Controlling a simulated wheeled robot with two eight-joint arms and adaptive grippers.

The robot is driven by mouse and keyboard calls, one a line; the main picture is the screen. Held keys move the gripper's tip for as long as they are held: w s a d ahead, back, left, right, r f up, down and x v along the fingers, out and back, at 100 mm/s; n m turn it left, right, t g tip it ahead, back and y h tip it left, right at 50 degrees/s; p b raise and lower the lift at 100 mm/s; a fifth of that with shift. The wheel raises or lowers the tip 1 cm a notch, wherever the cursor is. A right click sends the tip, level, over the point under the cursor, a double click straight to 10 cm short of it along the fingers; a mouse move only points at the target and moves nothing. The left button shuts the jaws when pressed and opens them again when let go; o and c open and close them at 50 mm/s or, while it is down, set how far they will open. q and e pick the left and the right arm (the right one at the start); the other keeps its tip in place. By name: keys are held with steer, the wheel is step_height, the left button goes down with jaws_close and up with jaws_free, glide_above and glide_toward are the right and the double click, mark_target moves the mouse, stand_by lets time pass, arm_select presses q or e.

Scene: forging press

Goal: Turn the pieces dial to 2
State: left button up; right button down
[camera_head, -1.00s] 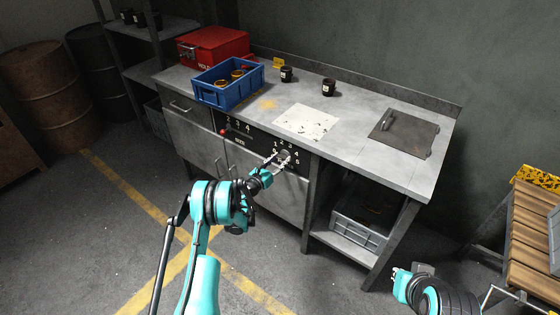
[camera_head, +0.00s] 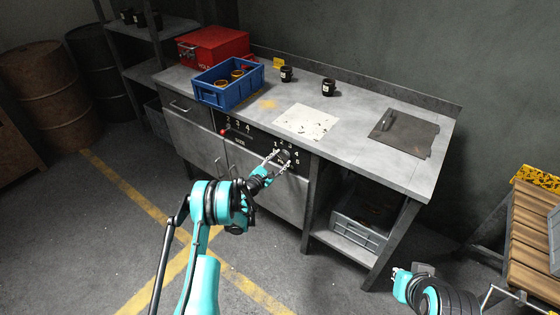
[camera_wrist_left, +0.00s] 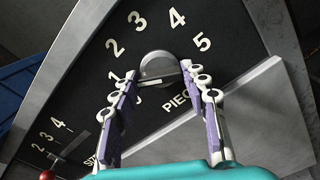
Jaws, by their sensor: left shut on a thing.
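The pieces dial is a round grey knob (camera_wrist_left: 158,66) on a black panel (camera_head: 262,147) on the workbench front, with white numbers 1 to 5 arcing around it. It also shows small in the head view (camera_head: 286,156). My left gripper (camera_wrist_left: 158,72) is shut on the knob, one finger on each side, tips against it. The fingers also show in the head view (camera_head: 282,161). A pale mark shows at the knob's lower edge, but I cannot tell which number it points to. My right gripper (camera_head: 506,296) is partly visible at the lower right, away from the bench.
A second scale (camera_head: 237,125) with a red knob (camera_head: 223,131) lies left of the dial. On the bench are a blue crate (camera_head: 229,94), dark cups (camera_head: 328,87), a white sheet (camera_head: 305,122) and a metal plate (camera_head: 403,133). A wooden-topped stand (camera_head: 530,235) is at right.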

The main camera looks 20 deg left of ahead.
arm_select(q)
steer(key=shift+m, duration=3.7)
steer(key=o, duration=1.1)
steer(key=shift+o, duration=0.3)
steer(key=shift+s, duration=0.1)
steer(key=v, duration=0.7)
steer(key=shift+s, duration=0.15)
